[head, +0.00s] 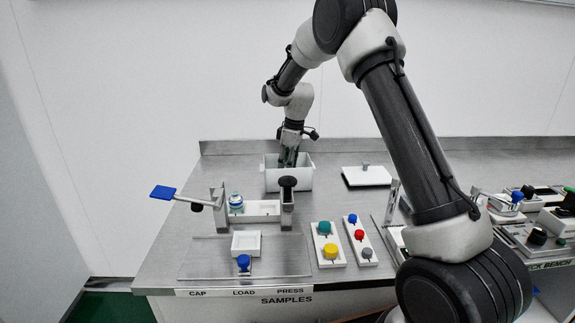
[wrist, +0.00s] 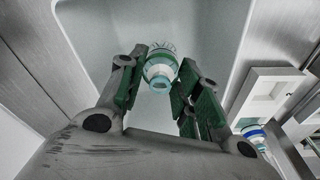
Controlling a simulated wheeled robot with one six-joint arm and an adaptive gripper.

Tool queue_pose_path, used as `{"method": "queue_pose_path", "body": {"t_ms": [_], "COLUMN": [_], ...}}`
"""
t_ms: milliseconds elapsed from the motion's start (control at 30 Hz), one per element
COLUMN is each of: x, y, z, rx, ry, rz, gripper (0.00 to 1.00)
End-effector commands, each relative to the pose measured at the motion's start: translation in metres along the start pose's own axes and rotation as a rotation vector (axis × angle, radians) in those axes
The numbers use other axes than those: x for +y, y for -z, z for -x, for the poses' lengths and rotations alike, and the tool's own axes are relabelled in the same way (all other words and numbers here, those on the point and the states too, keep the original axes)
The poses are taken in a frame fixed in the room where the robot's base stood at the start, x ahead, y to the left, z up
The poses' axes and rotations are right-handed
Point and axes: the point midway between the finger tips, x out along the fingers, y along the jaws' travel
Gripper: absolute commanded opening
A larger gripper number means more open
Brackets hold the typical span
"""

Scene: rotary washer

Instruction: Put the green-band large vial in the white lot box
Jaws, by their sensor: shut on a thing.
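The green-band large vial (wrist: 160,68) is between the green-padded fingers of my gripper (wrist: 162,82) in the wrist view. My gripper is shut on it. The vial has a clear glass body with a green band and a pale end facing the camera. The white lot box (head: 289,181) stands at the back of the steel bench in the head view. My gripper (head: 288,161) points down into its opening. The box's pale inside surrounds the vial in the wrist view. The vial is hidden in the head view, and I cannot tell whether it touches the floor of the box.
A press fixture with a blue lever (head: 163,192) stands in front of the box, with a blue-banded vial (head: 236,203) at its left. A white lid (head: 366,175) lies right of the box. Button panels (head: 328,245) sit at the front. Bench left of the box is clear.

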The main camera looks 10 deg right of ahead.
Motion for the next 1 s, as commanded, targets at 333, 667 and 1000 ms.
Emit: {"method": "queue_pose_path", "body": {"t_ms": [333, 667, 1000], "x": [0.000, 0.000, 0.001], "y": [0.000, 0.000, 0.001], "z": [-0.003, 0.000, 0.063], "rx": [0.000, 0.000, 0.003], "ry": [0.000, 0.000, -0.003], "rz": [0.000, 0.000, 0.000], "gripper": [0.56, 0.56, 0.56]}}
